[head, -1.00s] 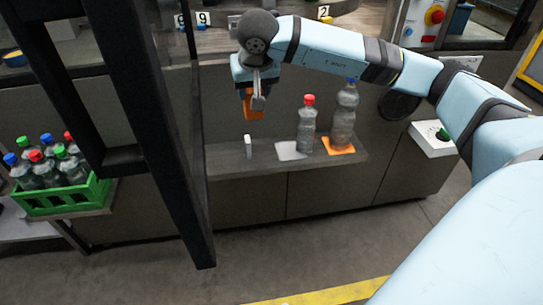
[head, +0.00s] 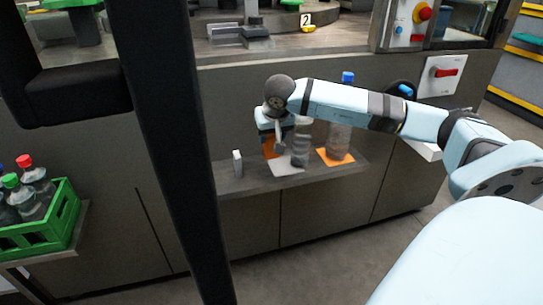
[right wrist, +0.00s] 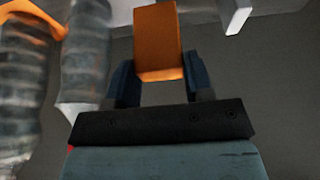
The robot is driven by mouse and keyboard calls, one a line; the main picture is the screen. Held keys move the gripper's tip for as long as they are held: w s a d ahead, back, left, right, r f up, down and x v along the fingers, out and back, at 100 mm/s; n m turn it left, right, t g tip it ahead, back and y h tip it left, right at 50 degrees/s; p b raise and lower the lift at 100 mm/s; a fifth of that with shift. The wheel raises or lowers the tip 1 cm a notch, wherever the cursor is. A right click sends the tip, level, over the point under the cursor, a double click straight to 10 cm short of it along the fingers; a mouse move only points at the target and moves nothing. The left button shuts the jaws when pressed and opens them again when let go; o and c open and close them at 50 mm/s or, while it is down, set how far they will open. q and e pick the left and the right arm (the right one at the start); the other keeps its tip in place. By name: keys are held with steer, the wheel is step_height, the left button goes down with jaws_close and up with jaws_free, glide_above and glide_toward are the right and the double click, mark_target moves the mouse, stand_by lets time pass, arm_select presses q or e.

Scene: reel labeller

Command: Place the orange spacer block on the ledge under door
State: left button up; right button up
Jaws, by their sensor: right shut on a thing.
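The orange spacer block (head: 268,145) is held in my right gripper (head: 276,140), low over the grey ledge (head: 262,179). In the right wrist view the block (right wrist: 158,42) sits between the two dark fingers, which are shut on it. In the head view the arm and fingers partly hide the block, so I cannot tell whether it touches the ledge. My left gripper is not in view.
A dark post (head: 170,140) and a green crate (head: 62,215) are left.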

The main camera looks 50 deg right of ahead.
mark_target(271, 158)
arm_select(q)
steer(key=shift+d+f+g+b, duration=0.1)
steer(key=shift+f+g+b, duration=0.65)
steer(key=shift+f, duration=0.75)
arm_select(e)
steer(key=shift+f, duration=3.1)
steer(key=shift+f, duration=0.2)
steer(key=o, duration=1)
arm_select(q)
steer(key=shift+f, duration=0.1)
arm_select(e)
steer(key=shift+o, duration=0.2)
